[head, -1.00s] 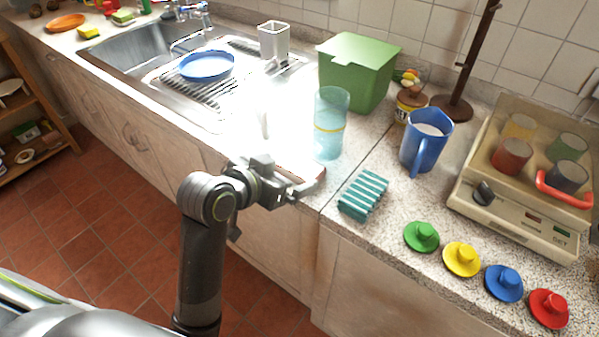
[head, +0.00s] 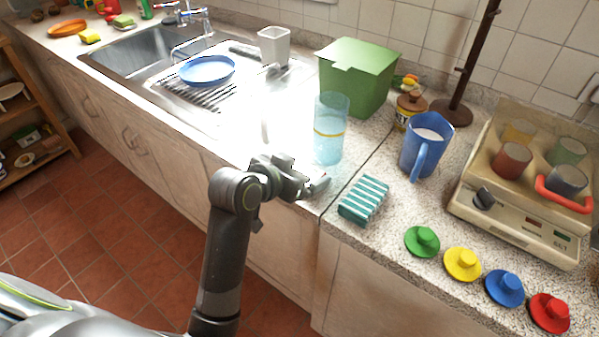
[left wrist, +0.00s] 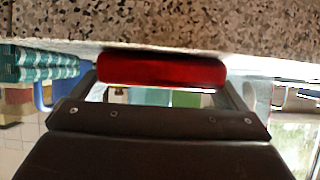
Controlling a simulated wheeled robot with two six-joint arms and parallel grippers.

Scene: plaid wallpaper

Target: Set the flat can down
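The flat can (left wrist: 160,70) is red and shows in the left wrist view between the two fingers of my left gripper (left wrist: 162,88), which is shut on it. The speckled countertop (left wrist: 160,25) fills the top of that view, close to the can. I cannot tell whether the can touches it. In the head view my left gripper (head: 312,187) is at the counter's front edge, left of the striped sponge and in front of the clear blue glass. The can is hard to make out there. My right gripper is not in view.
The teal striped sponge (head: 363,200), clear blue glass (head: 330,130), blue pitcher (head: 426,148) and green box (head: 360,75) stand around this spot. Several coloured lids, including a green one (head: 422,240), lie to the right. The bright counter area left of the glass looks mostly clear.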

